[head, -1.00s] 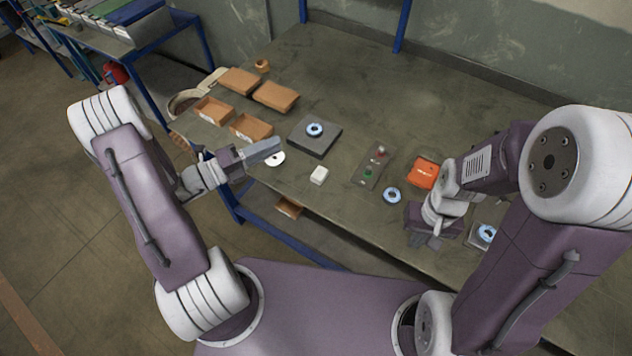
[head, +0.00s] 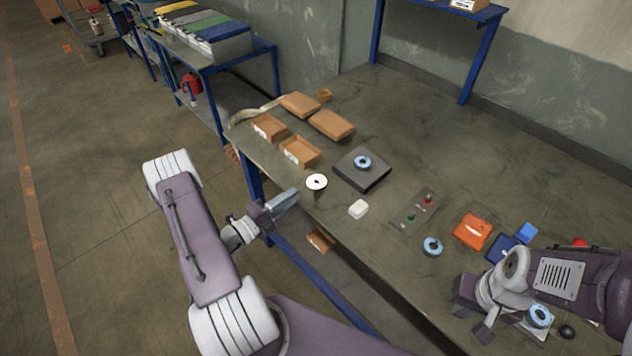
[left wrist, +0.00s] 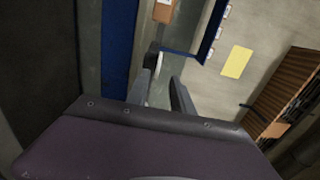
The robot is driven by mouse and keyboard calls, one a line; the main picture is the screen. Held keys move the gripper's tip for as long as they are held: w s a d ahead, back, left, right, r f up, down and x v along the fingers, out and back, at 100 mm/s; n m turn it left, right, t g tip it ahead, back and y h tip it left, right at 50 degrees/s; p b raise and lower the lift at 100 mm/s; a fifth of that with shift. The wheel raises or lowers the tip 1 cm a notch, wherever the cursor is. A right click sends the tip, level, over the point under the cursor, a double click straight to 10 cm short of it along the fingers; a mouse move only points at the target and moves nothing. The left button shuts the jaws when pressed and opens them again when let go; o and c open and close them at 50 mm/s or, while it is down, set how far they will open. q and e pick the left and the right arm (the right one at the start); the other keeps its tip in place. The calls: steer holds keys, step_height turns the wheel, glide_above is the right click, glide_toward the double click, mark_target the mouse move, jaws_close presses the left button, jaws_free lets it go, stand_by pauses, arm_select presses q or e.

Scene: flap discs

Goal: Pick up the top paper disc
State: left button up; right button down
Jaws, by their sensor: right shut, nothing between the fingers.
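A white paper disc (head: 316,182) with a dark centre lies at the table's left front edge, over a short dark support. I cannot tell how many discs are stacked there. My left gripper (head: 294,196) is just left of and below the disc in the head view, apart from it. In the left wrist view its two dark fingers (left wrist: 162,95) are spread; a pale sliver shows between them, too unclear to name. My right gripper (head: 485,331) is shut and empty at the right front of the table.
A dark square pad (head: 362,180) carries a blue-ringed disc (head: 363,162). Brown boxes (head: 299,151) stand at the back left. A button panel (head: 415,208), another ringed disc (head: 432,246) and an orange packet (head: 473,231) lie further right.

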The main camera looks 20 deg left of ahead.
mark_target(302, 197)
arm_select(q)
steer(key=x, duration=0.4)
steer(key=shift+w+p, duration=0.15)
steer(key=shift+p, duration=0.25)
arm_select(e)
steer(key=shift+r, duration=0.45)
arm_select(q)
steer(key=shift+w+d+f, duration=0.1)
steer(key=shift+w+d, duration=0.05)
steer(key=shift+w, duration=0.25)
arm_select(e)
steer(key=shift+d, duration=0.1)
arm_select(q)
steer(key=shift+c, duration=1.2)
steer(key=shift+s, duration=0.1)
jaws_close()
arm_select(e)
steer(key=shift+s, duration=0.1)
